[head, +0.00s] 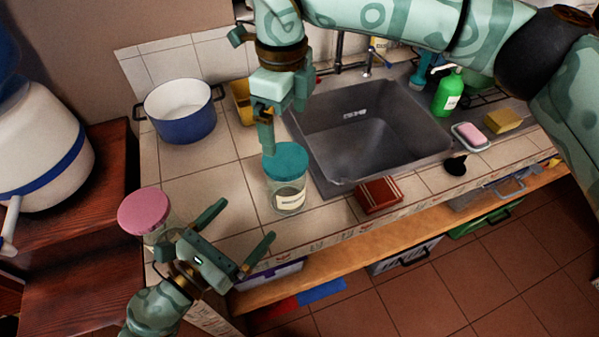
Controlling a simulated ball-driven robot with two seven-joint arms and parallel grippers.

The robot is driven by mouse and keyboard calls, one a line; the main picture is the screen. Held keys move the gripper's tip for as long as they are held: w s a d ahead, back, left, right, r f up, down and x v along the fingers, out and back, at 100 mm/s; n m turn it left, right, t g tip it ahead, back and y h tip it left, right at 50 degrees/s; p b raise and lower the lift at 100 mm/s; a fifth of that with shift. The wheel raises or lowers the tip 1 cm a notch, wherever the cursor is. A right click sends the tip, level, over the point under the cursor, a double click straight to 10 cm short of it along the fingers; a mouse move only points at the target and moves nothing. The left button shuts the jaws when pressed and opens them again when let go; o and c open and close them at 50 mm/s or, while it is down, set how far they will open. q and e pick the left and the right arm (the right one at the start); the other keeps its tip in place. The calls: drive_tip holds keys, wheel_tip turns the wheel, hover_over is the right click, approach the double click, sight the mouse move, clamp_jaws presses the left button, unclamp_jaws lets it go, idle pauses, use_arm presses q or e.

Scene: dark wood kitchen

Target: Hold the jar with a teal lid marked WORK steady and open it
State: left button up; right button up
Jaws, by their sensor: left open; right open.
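A glass jar (288,195) with a teal lid (286,161) stands upright on the tiled counter, left of the sink. It has a pale label whose writing is too small to read. My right gripper (272,140) reaches down from above, open, with a fingertip at or just above the back left of the lid; I cannot tell if it touches. My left gripper (245,224) is open and empty at the counter's front edge, left of and nearer than the jar, its fingers pointing towards it. The lid sits on the jar.
A pink-lidded jar (145,212) stands close beside my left gripper. A blue and white pot (181,112) is at the back left. The sink (368,130) lies right of the teal-lidded jar, and a red-brown box (379,195) lies at its front edge.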

sight(290, 171)
use_arm(q)
drive_tip(key=shift+w+d, duration=0.2)
drive_tip(key=shift+d, duration=0.05)
use_arm(e)
drive_tip(key=shift+s+r, duration=0.1)
drive_tip(key=shift+s, duration=0.05)
use_arm(q)
drive_tip(key=x, duration=1.5)
use_arm(e)
drive_tip(key=shift+s+a, duration=0.15)
use_arm(q)
drive_tip(key=shift+a, duration=0.1)
